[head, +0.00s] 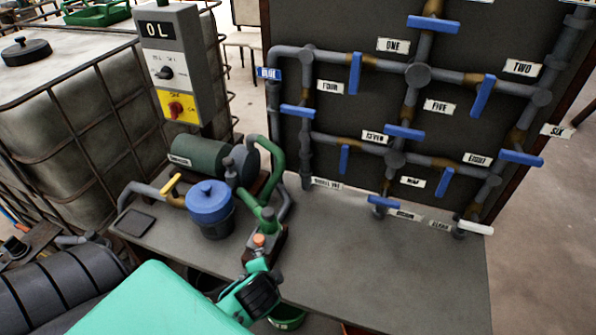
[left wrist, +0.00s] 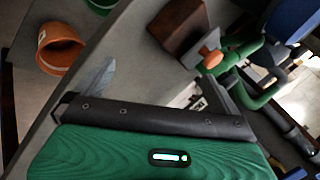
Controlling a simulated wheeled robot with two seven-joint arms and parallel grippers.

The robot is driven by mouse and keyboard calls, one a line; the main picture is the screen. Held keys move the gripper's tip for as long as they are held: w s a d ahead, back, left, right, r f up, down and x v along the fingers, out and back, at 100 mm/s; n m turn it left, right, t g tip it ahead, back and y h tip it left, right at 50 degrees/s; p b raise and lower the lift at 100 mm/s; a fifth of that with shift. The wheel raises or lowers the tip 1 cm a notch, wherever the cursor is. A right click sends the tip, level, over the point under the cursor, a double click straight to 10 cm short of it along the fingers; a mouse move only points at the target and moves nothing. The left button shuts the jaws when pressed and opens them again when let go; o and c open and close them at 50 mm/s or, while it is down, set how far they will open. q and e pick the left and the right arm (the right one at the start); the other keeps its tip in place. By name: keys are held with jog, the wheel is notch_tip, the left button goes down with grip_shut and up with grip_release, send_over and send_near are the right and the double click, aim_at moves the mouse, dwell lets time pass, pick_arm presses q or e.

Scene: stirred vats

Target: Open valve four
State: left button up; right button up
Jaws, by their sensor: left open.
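The label FOUR (head: 330,87) is on the dark pipe panel in the head view. The blue handle just below and left of it, valve four (head: 297,111), lies crosswise over the left vertical pipe. My left gripper (head: 262,272) is low over the bench front, well below and left of that handle and apart from it. In the left wrist view the left gripper (left wrist: 158,75) has its fingers spread with nothing between them. Valve four cannot be made out in the wrist view. My right gripper is out of view.
The grey bench (head: 410,290) is bare at the right front. A blue-lidded pot (head: 209,203), a green motor (head: 198,158) and green hoses (head: 277,165) crowd its left. An orange knob (head: 259,239) stands near my left gripper. An orange bucket (left wrist: 57,48) shows in the wrist view.

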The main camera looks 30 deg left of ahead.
pick_arm(q)
jog(key=w+a+r+m+t+y, duration=0.2)
jog(key=w+a+r+m+t, duration=0.1)
jog(key=w+a+r+m, duration=0.15)
jog(key=m+t+h, duration=0.1)
jog(key=m+t, duration=1.1)
jog(key=m, duration=1)
send_near(297, 114)
jog(key=p+x, duration=0.3)
jog(key=x, duration=0.8)
jog(key=shift+p, duration=0.4)
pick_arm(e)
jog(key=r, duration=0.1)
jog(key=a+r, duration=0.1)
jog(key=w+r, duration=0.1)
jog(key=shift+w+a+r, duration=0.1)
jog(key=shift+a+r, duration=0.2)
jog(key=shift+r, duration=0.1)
pick_arm(q)
jog(key=c, duration=0.7)
jog(key=shift+n, duration=0.25)
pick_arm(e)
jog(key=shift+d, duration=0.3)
